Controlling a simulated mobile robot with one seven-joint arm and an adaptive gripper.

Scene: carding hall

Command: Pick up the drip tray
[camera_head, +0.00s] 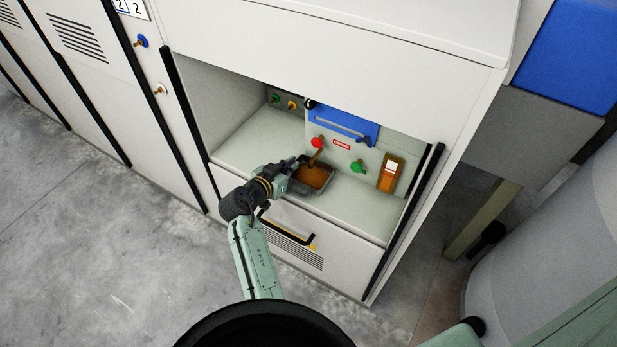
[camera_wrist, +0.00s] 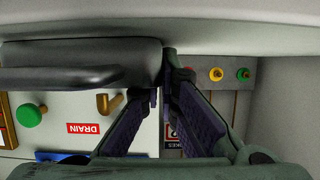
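The drip tray (camera_head: 328,183) is a small dark grey tray with brown liquid inside. It shows on or just above the shelf of the cabinet recess, below a brass spout; I cannot tell whether it touches the shelf. My gripper (camera_head: 298,166) reaches in from the front left and is at the tray's left side. In the wrist view the tray (camera_wrist: 80,75) fills the upper left as a dark grey shape. My gripper's fingertips (camera_wrist: 165,92) come together there around the tray's near edge, apparently shut on its thin rim. The fingers hide part of this edge.
The recess shelf (camera_head: 245,150) is bare left of the tray. A red knob (camera_head: 317,142), green knob (camera_head: 357,167), blue panel (camera_head: 340,122) and amber sight glass (camera_head: 390,173) are on the back wall. A drawer with a black handle (camera_head: 285,230) lies below the shelf.

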